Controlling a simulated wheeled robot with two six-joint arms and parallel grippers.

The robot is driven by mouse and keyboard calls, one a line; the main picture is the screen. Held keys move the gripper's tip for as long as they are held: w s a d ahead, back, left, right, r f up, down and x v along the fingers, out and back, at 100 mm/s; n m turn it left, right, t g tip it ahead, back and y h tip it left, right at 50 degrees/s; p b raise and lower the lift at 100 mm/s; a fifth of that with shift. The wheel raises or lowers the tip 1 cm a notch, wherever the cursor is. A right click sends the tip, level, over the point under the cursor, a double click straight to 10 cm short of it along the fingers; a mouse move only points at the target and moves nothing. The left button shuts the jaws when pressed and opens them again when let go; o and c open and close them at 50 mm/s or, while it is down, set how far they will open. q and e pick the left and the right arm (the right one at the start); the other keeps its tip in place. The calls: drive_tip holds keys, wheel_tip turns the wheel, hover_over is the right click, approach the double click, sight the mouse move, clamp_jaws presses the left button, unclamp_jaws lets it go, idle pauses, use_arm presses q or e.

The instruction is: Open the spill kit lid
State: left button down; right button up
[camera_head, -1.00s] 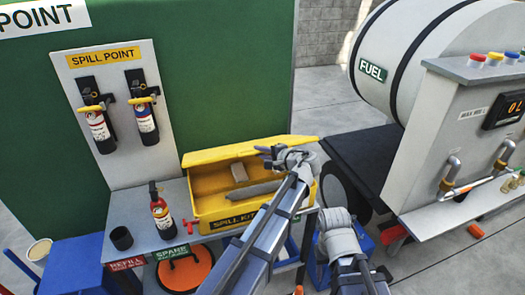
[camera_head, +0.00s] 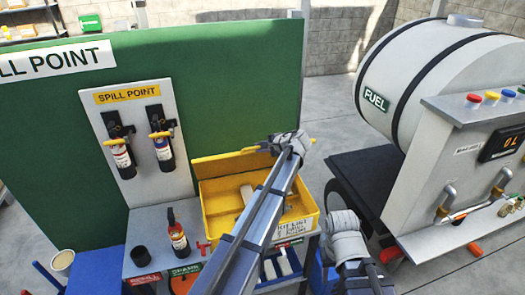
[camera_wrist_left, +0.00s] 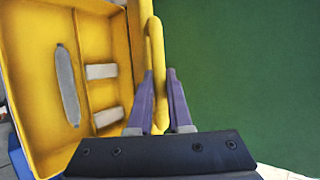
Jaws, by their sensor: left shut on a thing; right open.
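The yellow spill kit box (camera_head: 211,218) stands on the grey bench with its inside exposed. Its yellow lid (camera_head: 222,167) stands raised along the back edge. My left gripper (camera_head: 268,147) is at the lid's top edge, at the back right of the box. In the left wrist view its purple fingers (camera_wrist_left: 162,92) are shut on the yellow lid handle (camera_wrist_left: 156,45). The open box (camera_wrist_left: 25,60) lies to the left there, with a long grey item (camera_wrist_left: 67,85) and pale blocks (camera_wrist_left: 102,71) inside. My right wrist shows at the lower middle, but its fingers are out of sight.
A small extinguisher (camera_head: 177,234) and a black cup (camera_head: 140,256) stand on the bench left of the box. Two extinguishers hang on the spill point board (camera_head: 143,185). The green wall (camera_head: 235,80) is close behind. The fuel tank (camera_head: 425,60) stands at the right.

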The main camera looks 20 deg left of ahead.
use_arm(q)
drive_tip(key=shift+w+a+r, duration=0.3)
drive_tip(key=shift+w+r, duration=0.1)
drive_tip(key=shift+w, duration=0.1)
drive_tip(key=shift+p, duration=0.3)
drive_tip(key=c, duration=0.8)
unclamp_jaws()
drive_tip(key=shift+c, duration=0.2)
